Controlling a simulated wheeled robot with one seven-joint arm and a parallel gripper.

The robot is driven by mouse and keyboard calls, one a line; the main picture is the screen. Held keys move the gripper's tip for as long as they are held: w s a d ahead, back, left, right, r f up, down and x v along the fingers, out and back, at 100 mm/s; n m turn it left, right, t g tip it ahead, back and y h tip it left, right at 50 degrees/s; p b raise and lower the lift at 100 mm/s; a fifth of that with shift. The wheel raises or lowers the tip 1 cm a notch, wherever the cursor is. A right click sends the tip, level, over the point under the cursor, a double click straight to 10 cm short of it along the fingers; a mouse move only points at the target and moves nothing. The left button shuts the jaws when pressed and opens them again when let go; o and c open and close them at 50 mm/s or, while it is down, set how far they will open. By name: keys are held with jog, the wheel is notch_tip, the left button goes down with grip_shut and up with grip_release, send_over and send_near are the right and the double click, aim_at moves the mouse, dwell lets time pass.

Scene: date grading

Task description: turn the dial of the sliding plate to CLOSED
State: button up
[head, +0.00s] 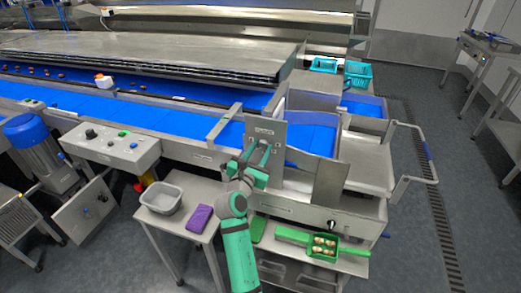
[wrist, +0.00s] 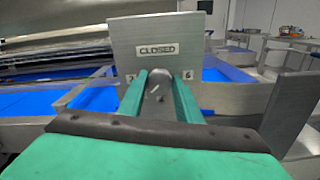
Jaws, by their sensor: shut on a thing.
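The sliding plate (wrist: 125,38) is an upright grey metal plate with a CLOSED label (wrist: 158,50) near its top and small number labels lower at left and right. In the head view the plate (head: 278,131) stands across the blue conveyor. The round grey metal dial (wrist: 157,86) sits below the CLOSED label. My gripper (wrist: 160,82) is shut on it, with one green finger on each side. I cannot tell where the dial points. In the head view my gripper (head: 258,156) reaches the plate's front face and hides the dial.
A grey tub (head: 160,198) and a purple cloth (head: 199,218) lie on a side table at left. A control box (head: 110,145) stands left. Teal crates (head: 357,75) are at the back.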

jog(key=m, duration=0.4)
jog(key=shift+d, duration=0.1)
jog(key=m, duration=0.3)
jog(key=shift+s+f+m, duration=0.1)
jog(key=shift+m, duration=0.2)
jog(key=m, duration=0.7)
jog(key=shift+d+f, duration=0.1)
jog(key=shift+f, duration=0.05)
jog(key=m, duration=0.5)
jog(key=shift+f+m, duration=0.15)
jog(key=shift+m, duration=0.15)
jog(key=m, duration=0.6)
jog(key=shift+f, duration=0.1)
jog(key=o, duration=1)
jog(key=shift+o, duration=0.2)
